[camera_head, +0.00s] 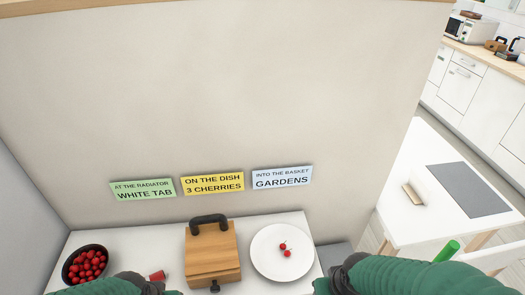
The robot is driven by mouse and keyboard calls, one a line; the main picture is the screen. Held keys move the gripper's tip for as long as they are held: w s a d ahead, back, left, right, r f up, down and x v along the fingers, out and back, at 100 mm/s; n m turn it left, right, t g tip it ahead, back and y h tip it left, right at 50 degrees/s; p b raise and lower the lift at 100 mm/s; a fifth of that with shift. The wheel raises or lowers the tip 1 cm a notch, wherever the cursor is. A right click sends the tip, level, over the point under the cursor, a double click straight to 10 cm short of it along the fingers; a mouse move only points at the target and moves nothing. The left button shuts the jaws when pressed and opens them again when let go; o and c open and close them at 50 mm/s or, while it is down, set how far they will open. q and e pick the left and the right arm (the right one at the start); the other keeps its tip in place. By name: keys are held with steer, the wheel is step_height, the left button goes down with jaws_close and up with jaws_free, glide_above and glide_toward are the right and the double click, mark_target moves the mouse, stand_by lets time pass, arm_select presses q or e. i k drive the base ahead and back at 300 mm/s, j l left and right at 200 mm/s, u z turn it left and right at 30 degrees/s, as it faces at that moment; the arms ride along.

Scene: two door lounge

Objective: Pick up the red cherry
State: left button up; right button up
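A dark bowl (66,278) at the left end of the white table is heaped with red cherries (86,264). A white plate (264,262) on the right holds 2 red cherries (285,249). My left gripper (150,285) is at the bottom edge, right of the bowl; its fingers are mostly cut off. A small red thing (157,275) shows right by it; I cannot tell what it is or whether it is held. My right gripper (338,275) is right of the plate, and its fingers are not clear.
A wooden board-like box (212,256) with a dark handle stands between bowl and plate. Green (143,189), yellow (213,182) and blue (282,177) signs are on the wall behind. A white table (425,220) with a grey mat (468,190) stands at right.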

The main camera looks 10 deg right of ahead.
mark_target(96, 261)
steer(key=u, duration=1.5)
